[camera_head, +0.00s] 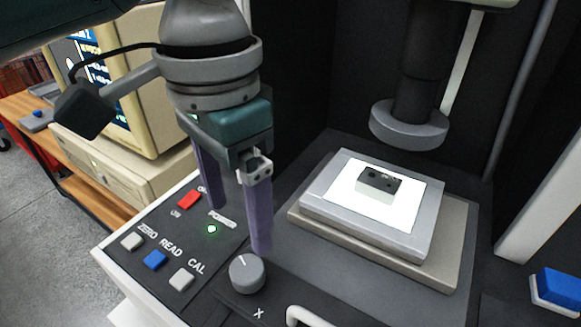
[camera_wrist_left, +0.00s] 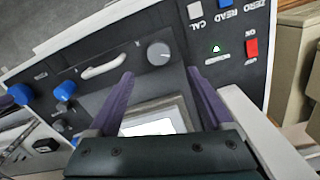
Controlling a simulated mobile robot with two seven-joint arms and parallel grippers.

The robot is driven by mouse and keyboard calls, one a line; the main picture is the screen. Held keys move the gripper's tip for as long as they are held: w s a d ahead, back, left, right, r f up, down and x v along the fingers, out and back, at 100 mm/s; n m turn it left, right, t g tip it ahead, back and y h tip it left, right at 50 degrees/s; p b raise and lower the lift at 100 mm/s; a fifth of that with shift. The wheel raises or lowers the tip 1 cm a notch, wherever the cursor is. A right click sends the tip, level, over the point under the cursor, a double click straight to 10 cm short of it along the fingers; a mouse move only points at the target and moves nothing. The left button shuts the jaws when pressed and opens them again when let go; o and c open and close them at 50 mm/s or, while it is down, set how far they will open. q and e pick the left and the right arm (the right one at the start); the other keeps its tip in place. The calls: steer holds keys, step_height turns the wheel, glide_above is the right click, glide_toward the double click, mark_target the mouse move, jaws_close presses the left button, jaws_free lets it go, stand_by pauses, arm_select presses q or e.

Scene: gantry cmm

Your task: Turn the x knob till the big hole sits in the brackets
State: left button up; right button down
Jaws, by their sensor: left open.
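The x knob (camera_head: 247,273) is a grey round dial with a white pointer line, on the dark control panel beside the letter X. In the left wrist view the knob (camera_wrist_left: 158,53) shows just beyond the fingertips, roughly midway between them. My left gripper (camera_head: 236,228) is open and empty, its two purple fingers pointing down over the panel behind the knob. It does not appear to hold the knob. A small dark block (camera_head: 380,182) with holes lies on the lit white stage (camera_head: 345,197). The brackets cannot be made out. My right gripper is out of view.
Red (camera_head: 189,200), white and blue (camera_head: 155,260) buttons sit left of the knob. A white handle (camera_head: 305,316) is to its right. A grey ring-shaped head (camera_head: 409,125) hangs above the stage. A beige monitor (camera_head: 150,75) stands behind my arm, its screen partly hidden.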

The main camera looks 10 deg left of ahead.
mark_target(246, 269)
arm_select(q)
steer(key=f, duration=0.9)
steer(key=shift+s+f+b, duration=0.15)
steer(key=shift+s+b, duration=0.05)
steer(key=shift+b, duration=0.2)
jaws_close()
